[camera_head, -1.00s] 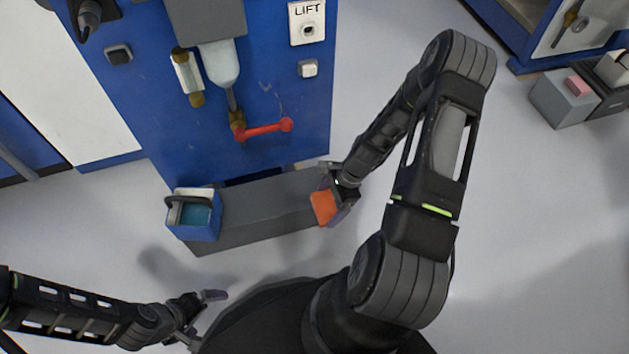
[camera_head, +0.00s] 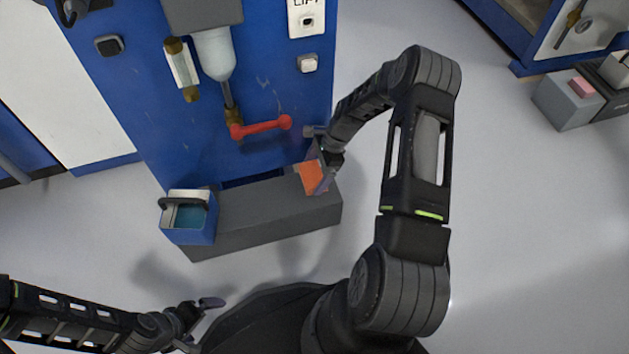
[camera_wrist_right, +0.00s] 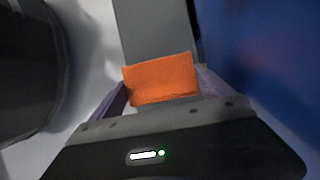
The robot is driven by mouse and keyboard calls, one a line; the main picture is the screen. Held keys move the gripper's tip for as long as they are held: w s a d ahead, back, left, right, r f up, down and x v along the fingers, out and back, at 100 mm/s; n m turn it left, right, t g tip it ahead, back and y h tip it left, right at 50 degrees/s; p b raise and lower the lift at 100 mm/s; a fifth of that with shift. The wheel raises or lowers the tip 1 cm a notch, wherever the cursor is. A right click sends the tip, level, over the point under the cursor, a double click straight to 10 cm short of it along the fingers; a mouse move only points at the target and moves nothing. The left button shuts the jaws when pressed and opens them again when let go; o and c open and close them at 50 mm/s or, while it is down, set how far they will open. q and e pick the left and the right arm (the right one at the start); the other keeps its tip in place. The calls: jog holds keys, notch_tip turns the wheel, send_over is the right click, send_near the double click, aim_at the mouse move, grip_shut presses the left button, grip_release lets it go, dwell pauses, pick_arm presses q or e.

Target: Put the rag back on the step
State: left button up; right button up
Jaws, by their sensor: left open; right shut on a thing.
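The orange rag (camera_head: 311,177) is in my right gripper (camera_head: 322,172), over the right end of the grey step (camera_head: 265,220). In the right wrist view the rag (camera_wrist_right: 160,78) spans between the two fingers, with the grey step (camera_wrist_right: 155,25) behind it. I cannot tell whether the rag touches the step's top. My right gripper is shut on the rag. My left gripper (camera_head: 205,318) is open and empty, low at the left, away from the step.
A blue bucket (camera_head: 188,233) with a dark handle stands at the step's left end. The blue machine (camera_head: 275,90) with a red lever (camera_head: 262,126) rises behind the step. Grey boxes (camera_head: 566,103) stand at the far right. The step's middle is clear.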

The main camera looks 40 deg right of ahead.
aim_at(315, 181)
notch_tip(315, 181, down, 5)
jog(key=shift+r+b, duration=0.1)
jog(key=shift+b, duration=1.15)
jog(key=shift+w+f+b, duration=0.15)
jog(key=shift+f+b, duration=0.1)
jog(key=shift+b, duration=0.05)
jog(key=shift+r, duration=0.2)
jog(key=shift+f, duration=0.1)
jog(key=o, duration=1.1)
